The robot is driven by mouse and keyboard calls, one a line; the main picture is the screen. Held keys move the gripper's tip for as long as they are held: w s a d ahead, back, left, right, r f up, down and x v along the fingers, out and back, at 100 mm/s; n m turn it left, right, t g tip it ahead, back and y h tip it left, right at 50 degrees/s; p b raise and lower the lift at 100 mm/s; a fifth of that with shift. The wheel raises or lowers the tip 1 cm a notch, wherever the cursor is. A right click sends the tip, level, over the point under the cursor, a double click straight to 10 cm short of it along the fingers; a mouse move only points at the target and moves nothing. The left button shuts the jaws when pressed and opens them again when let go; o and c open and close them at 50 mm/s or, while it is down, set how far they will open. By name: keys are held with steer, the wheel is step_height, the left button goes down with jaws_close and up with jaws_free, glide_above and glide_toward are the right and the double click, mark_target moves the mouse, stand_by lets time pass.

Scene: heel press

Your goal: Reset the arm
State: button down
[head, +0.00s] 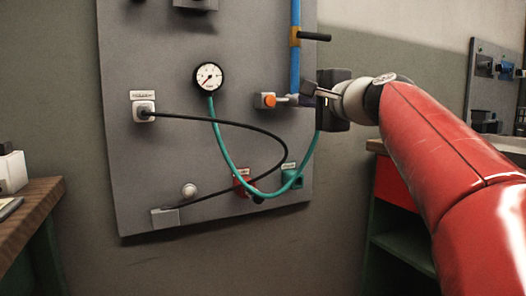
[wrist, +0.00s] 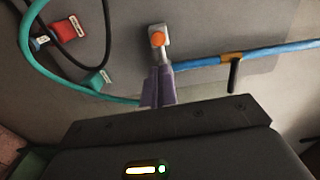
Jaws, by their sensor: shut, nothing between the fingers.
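My red arm reaches in from the right in the head view. My gripper (head: 301,99) is in front of the right part of the grey panel (head: 170,70), beside a grey fitting with an orange button (head: 268,100). In the wrist view the two fingers of my gripper (wrist: 164,72) are together and empty. They point at the fitting with the orange button (wrist: 157,39), with the tips at its lower edge. I cannot tell whether they touch it.
A blue pipe (head: 295,60) with a black-handled valve (head: 315,37) runs beside my gripper. A teal hose (head: 222,145) hangs from a gauge (head: 209,78). A black cable (head: 225,122) crosses the panel. Benches stand left (head: 40,197) and right (head: 385,148).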

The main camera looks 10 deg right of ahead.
steer(key=s+a+f+n+g+h+p, duration=0.1)
steer(key=s+f+n+g, duration=0.3)
steer(key=s+f, duration=0.5)
steer(key=s+f+n+g+h+p, duration=0.2)
steer(key=s+f+n, duration=0.3)
steer(key=s+f, duration=0.5)
steer(key=s+a+f+n+g+h+p, duration=0.1)
steer(key=s+f+n+g, duration=0.4)
steer(key=f, duration=1.3)
steer(key=s+h+p, duration=0.1)
steer(key=s+p, duration=0.1)
steer(key=s, duration=0.2)
steer(key=shift+s+a+g+h, duration=0.25)
steer(key=shift+a+g+h, duration=0.05)
